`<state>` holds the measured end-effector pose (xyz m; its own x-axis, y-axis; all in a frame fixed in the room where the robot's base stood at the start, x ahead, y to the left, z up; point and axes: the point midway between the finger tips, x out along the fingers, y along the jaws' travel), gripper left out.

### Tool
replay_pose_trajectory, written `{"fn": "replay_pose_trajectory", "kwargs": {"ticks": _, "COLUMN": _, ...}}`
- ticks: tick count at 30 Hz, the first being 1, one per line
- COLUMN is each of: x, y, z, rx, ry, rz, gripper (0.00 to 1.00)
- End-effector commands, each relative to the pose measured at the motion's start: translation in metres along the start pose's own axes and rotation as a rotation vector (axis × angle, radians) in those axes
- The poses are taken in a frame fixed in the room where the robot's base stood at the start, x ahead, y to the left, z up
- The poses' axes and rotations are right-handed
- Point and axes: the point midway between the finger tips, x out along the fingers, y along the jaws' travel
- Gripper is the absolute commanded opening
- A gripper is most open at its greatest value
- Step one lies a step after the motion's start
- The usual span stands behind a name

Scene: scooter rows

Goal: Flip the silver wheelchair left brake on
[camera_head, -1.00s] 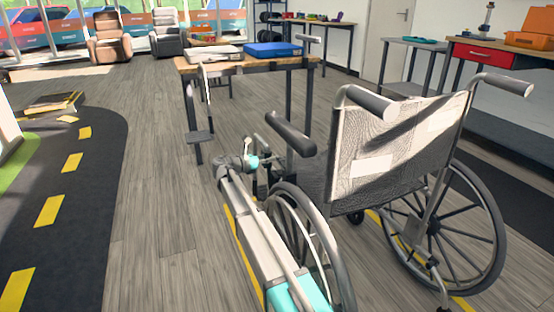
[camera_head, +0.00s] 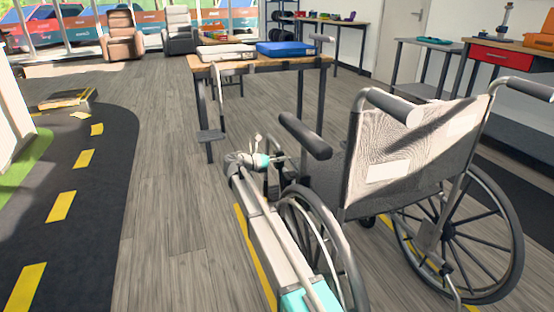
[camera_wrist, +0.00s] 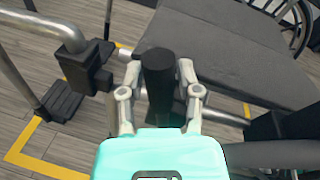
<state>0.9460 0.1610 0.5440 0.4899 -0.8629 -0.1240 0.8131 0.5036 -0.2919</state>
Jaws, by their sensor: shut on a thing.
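The silver wheelchair (camera_head: 405,150) stands at the right in the head view, seen from behind, with its left wheel (camera_head: 318,235) beside my arm. In the wrist view my gripper (camera_wrist: 160,92) is shut on the black grip of the brake lever (camera_wrist: 158,65), one finger on each side of it. The lever's lower end is hidden behind my gripper. In the head view my gripper (camera_head: 277,160) is at the front of the left wheel, below the armrest (camera_head: 306,136), and the lever is too small to make out clearly.
The grey seat (camera_wrist: 225,45) lies just beyond the lever, and a footrest (camera_wrist: 62,100) is at the left in the wrist view. A wooden table (camera_head: 240,66) with a blue case (camera_head: 286,49) stands ahead. Open floor (camera_head: 170,200) lies left of my arm.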

Motion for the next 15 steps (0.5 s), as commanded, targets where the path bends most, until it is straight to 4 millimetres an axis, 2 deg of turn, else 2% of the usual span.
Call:
{"fn": "replay_pose_trajectory", "kwargs": {"ticks": 1, "x": 0.0014, "y": 0.0003, "z": 0.0, "rx": -0.002, "ry": 0.001, "rz": 0.0, "gripper": 0.0}}
{"fn": "replay_pose_trajectory", "kwargs": {"ticks": 2, "x": 0.0013, "y": 0.0004, "z": 0.0, "rx": -0.002, "ry": 0.001, "rz": 0.0, "gripper": 0.49}}
{"fn": "replay_pose_trajectory", "kwargs": {"ticks": 6, "x": 0.0, "y": 0.0009, "z": 0.0001, "rx": -0.001, "ry": 0.0, "rz": 0.001, "gripper": 0.75}}
{"fn": "replay_pose_trajectory", "kwargs": {"ticks": 7, "x": -0.0004, "y": 0.001, "z": 0.0001, "rx": -0.001, "ry": 0.0, "rz": 0.002, "gripper": 0.79}}
{"fn": "replay_pose_trajectory", "kwargs": {"ticks": 15, "x": -0.0017, "y": 0.0013, "z": 0.0002, "rx": 0.0, "ry": -0.001, "rz": 0.003, "gripper": 0.79}}
